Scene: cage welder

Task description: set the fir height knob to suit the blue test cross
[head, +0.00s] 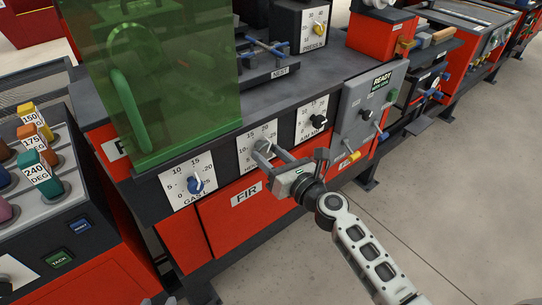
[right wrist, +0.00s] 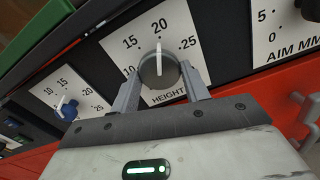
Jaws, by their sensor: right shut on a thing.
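The FIR height knob (head: 262,148) is a round grey knob on a white dial marked HEIGHT. It also shows in the right wrist view (right wrist: 158,72), where its white pointer line points up at about 20, between 15 and 25. My right gripper (head: 272,160) is shut on this knob, one finger on each side; it fills the bottom of the right wrist view (right wrist: 160,88). A blue and dark cross-shaped piece (head: 266,47) lies at the holder labelled NEST; I cannot tell for sure that it is the blue test cross. My left gripper is not in view.
Left of the height dial is a blue gas knob (head: 195,184); right of it is a black aim knob (head: 319,122). A green see-through screen (head: 165,80) stands above. A grey READY panel (head: 368,105) with levers is at right. Coloured degree-marked blocks (head: 38,165) stand far left.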

